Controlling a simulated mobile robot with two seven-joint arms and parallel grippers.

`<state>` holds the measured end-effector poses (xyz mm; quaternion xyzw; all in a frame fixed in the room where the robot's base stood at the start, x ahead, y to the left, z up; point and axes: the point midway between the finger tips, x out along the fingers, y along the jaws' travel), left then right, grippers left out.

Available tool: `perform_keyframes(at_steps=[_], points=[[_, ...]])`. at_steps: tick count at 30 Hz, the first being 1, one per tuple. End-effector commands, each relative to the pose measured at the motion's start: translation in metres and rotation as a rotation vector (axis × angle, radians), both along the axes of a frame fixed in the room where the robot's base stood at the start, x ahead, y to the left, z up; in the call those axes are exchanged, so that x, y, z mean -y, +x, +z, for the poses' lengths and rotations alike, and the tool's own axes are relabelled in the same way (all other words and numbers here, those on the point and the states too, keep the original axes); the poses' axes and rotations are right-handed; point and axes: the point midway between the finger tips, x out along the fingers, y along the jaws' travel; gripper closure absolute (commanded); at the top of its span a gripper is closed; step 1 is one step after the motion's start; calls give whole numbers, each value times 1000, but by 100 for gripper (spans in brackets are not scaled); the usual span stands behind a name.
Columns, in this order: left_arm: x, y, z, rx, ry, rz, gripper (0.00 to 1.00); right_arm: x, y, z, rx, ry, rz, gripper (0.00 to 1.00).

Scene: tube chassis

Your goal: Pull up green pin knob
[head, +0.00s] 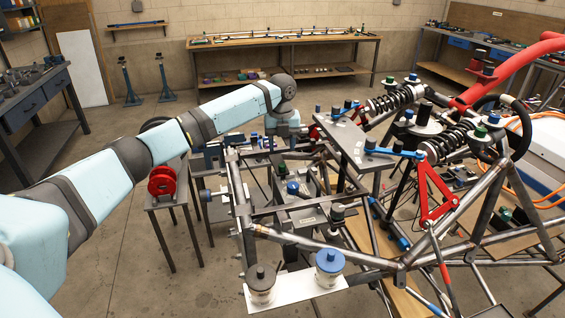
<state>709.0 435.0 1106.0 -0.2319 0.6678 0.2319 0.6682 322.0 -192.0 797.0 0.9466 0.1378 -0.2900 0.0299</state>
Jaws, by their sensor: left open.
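Green knobs show on the tube chassis (378,264) in the head view. One green knob (480,132) tops a dark post at the right, and another green knob (389,79) sits farther back beside a coil-over shock. I cannot tell which is the pin knob; both look seated on their posts. My left arm reaches in from the left and bends down behind the chassis frame. My left gripper (288,143) is open, small and partly hidden among the fixture parts, well left of both green knobs. My right gripper is out of view.
Blue and black knobs crowd the chassis, such as a blue-topped jar (329,267) on a white plate. A red triangular arm (435,190) and red tube (505,70) stand at the right. A small stand with red discs (162,182) is at the left. Floor is clear front left.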

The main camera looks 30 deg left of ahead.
Motion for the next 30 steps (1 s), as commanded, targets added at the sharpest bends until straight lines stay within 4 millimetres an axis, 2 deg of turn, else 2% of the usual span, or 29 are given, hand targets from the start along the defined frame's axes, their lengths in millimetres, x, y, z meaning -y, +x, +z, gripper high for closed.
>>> perform_keyframes(at_steps=[3,10,15,23,30], points=[[0,-1,-26,-3,0,0,49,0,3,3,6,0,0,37],[0,0,-59,-1,1,0,49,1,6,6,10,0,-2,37],[0,0,-69,1,1,0,49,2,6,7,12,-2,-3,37],[0,0,-70,1,1,0,49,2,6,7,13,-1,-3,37],[0,0,-70,1,1,0,100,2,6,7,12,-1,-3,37]])
